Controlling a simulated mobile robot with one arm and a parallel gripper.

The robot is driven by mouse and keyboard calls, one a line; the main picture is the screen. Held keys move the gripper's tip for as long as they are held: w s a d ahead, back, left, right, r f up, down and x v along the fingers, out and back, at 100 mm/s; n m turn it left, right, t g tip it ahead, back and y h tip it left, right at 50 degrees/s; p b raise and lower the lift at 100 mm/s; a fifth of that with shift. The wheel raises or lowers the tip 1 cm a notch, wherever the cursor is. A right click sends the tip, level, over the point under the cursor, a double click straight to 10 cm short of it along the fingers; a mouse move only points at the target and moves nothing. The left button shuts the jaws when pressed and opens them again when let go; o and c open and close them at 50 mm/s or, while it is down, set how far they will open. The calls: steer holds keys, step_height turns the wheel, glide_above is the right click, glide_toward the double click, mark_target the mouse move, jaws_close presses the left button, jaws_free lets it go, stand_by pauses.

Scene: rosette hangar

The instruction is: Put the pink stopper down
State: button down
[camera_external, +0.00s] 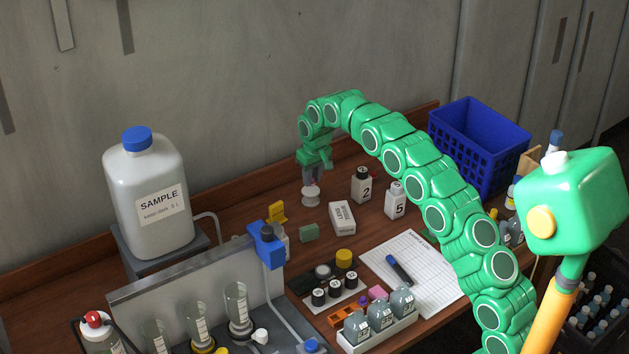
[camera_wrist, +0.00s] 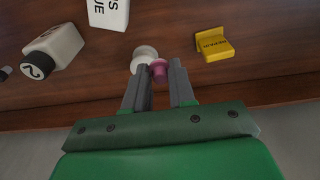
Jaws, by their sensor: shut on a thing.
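My gripper (camera_external: 312,176) points down over the back of the wooden bench. In the wrist view its two grey fingers (camera_wrist: 158,82) are shut on the pink stopper (camera_wrist: 159,69), which sits between their tips. A small white round object (camera_wrist: 145,54) is just beyond the stopper, by the left fingertip. In the external view this white object (camera_external: 311,195) stands on the bench directly under my gripper. The fingers hide the stopper in the external view, and I cannot tell whether the stopper touches the white object.
A yellow holder (camera_external: 277,212), a green block (camera_external: 309,233), a white box (camera_external: 342,218) and bottles labelled 2 (camera_external: 361,186) and 5 (camera_external: 395,200) stand nearby. A large sample jug (camera_external: 150,190) is left; a blue crate (camera_external: 480,145) is right. Bare wood surrounds the white object.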

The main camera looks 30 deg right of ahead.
steer(key=w+a+f, duration=0.1)
steer(key=w+a, duration=0.1)
steer(key=a, duration=0.8)
steer(key=w+a+f, duration=0.2)
steer(key=w+a, duration=0.1)
steer(key=a, duration=0.6)
steer(key=shift+n, duration=0.3)
steer(key=shift+s+f, duration=0.15)
steer(key=shift+f, duration=2.25)
steer(key=shift+s+f, duration=0.1)
steer(key=shift+f, duration=2.25)
steer(key=c, duration=0.9)
jaws_free()
steer(key=shift+f, duration=0.1)
steer(key=shift+c, duration=0.2)
step_height(320, 180, up, 12)
steer(key=s, duration=0.1)
steer(key=shift+s+d, duration=0.2)
steer(key=shift+d, duration=0.05)
